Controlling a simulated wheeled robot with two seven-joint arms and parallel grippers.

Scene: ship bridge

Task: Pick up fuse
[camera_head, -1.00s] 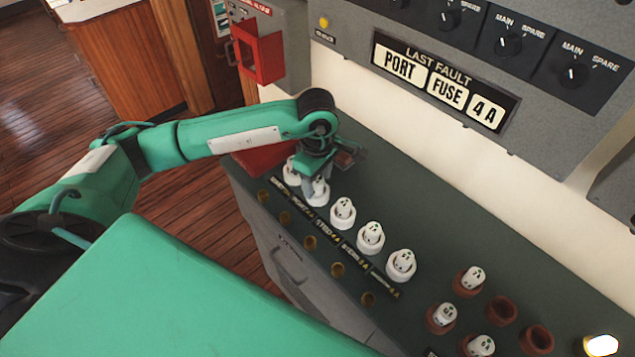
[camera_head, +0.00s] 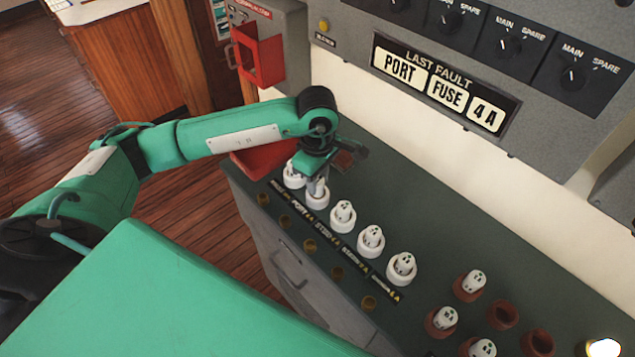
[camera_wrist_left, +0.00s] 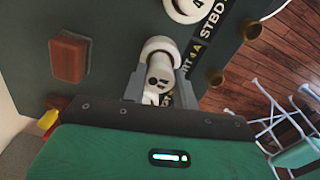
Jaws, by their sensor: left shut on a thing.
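My left gripper (camera_head: 317,181) is shut on a white fuse (camera_wrist_left: 159,74) at the second white holder (camera_head: 317,198) from the left in the counter's row. The fuse top with dark marks shows between the fingers in the left wrist view. The white holder also shows there, right behind the fuse (camera_wrist_left: 162,47). I cannot tell whether the fuse's lower end is still inside the holder. The label strip beside it reads partly "RT 4 A". Other white fuses stand in white holders along the row, such as one (camera_head: 371,236) to the right. My right gripper is not in view.
Brown holders (camera_head: 503,315) stand at the counter's right, some with white fuses and some empty. A grey panel (camera_head: 450,80) above reads "LAST FAULT PORT FUSE 4A". A red open box (camera_head: 260,62) hangs at the back left.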

